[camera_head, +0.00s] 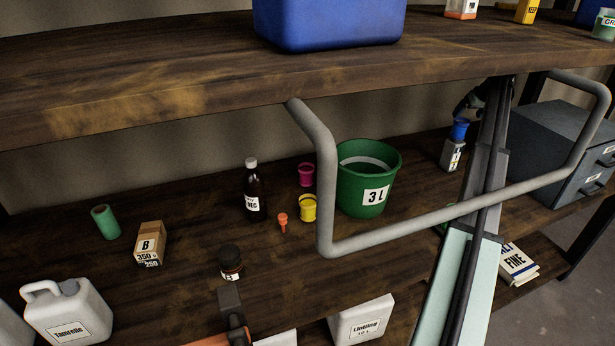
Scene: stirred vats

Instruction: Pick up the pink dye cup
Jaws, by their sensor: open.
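The pink dye cup (306,175) stands upright on the lower wooden shelf. It is behind a yellow cup (308,209) and left of the green 3 L bucket (368,190); the grey tube rail passes close to its right. My gripper (467,107) is a small dark shape at the right, well away from the pink cup and beyond the bucket. It is open, just above a blue-topped container (456,147); its fingertips are hard to make out and partly hidden by my arm.
A grey bent tube rail (326,190) hangs in front of the bucket. A dark bottle (253,190) and small orange item (283,222) stand near the cups. The upper shelf (180,85) overhangs. A grey drawer cabinet (560,140) is at right.

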